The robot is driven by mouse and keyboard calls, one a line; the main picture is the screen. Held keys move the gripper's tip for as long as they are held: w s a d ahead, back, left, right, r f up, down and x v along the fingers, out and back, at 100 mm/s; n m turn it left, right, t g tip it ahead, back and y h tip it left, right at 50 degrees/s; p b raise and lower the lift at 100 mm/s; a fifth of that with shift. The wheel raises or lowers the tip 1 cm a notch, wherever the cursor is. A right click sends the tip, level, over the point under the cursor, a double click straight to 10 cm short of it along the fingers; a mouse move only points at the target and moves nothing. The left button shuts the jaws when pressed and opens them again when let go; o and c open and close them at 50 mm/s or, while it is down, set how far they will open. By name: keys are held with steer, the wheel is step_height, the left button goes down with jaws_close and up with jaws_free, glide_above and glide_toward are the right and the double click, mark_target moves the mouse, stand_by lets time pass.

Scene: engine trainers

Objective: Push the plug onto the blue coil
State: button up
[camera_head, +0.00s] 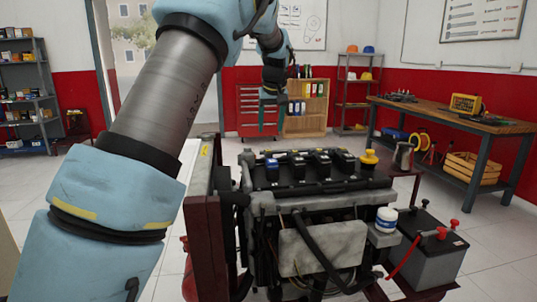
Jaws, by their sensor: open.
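The engine (318,200) stands on a dark red stand in the middle of the view, with a row of several coils along its black top. My gripper (270,124) is open and appears above the left part of the engine top, apart from the coils. I see nothing between its fingers.
A yellow cap (369,158) stands up at the engine's right end, with a metal jug (403,156) beyond it. A white-and-blue jar (386,219) and a battery (430,252) with red clamps are at the right. A workbench (470,120) lines the right wall.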

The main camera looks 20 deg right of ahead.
mark_target(268, 150)
steer(key=p+x, duration=0.2)
steer(key=x, duration=0.8)
steer(key=shift+w+d+f+p, duration=0.1)
steer(key=shift+w+f+p, duration=0.1)
steer(key=shift+f+p, duration=0.1)
jaws_close()
stand_by(1.0)
